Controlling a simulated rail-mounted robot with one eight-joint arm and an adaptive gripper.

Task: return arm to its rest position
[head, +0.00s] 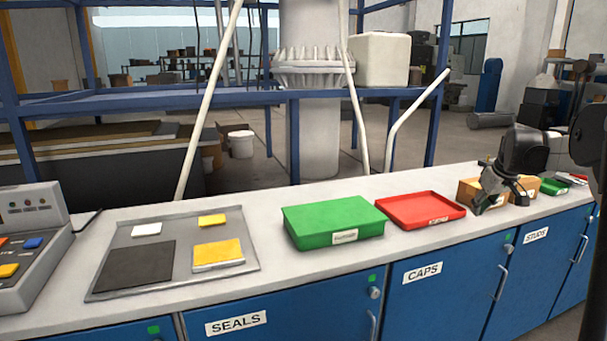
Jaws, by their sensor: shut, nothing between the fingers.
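My gripper (490,197) is at the right of the head view, at the end of my dark arm, which comes in from the right edge. It points down over the worktop (320,262), in front of a tan box (468,190), and hides part of it. The gripper is shut, with nothing held in it. I cannot tell whether it touches the box or the worktop.
A red tray (420,208) and a closed green case (335,222) stand left of my gripper. Farther left are a grey tray (250,255) with flat pieces and a control box (30,250). Blue shelving (210,100) and pale pipes rise behind the worktop.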

